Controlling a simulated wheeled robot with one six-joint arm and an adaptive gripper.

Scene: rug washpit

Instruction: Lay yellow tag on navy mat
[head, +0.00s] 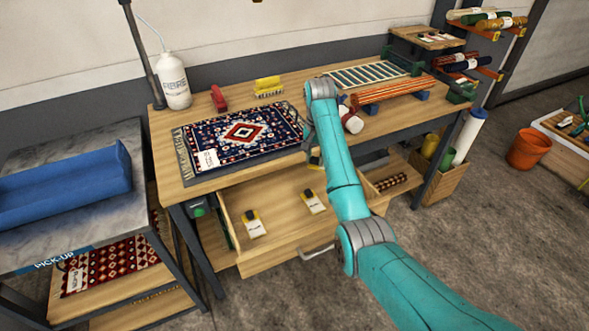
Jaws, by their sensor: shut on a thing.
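The navy mat (272,118), a dark blue patterned rug with a red and white medallion, lies flat on the wooden workbench. A white paper label lies on its front left corner. My gripper (314,161) is mostly hidden behind my teal arm; a small dark part shows at the arm's left edge, above the open drawer and just off the mat's front right corner. A touch of yellow shows there, seemingly the yellow tag (317,167) in its jaws; most of it is hidden. Two pale tags with dark and yellow tops (253,229) (314,204) lie in the drawer.
The drawer (283,252) stands open below the bench front. A red stapler-like tool (218,98), a yellow brush (268,87) and a white bottle (173,82) stand behind the mat. A rolled striped rug (393,90) lies at right. A blue tray (65,185) is on the left table.

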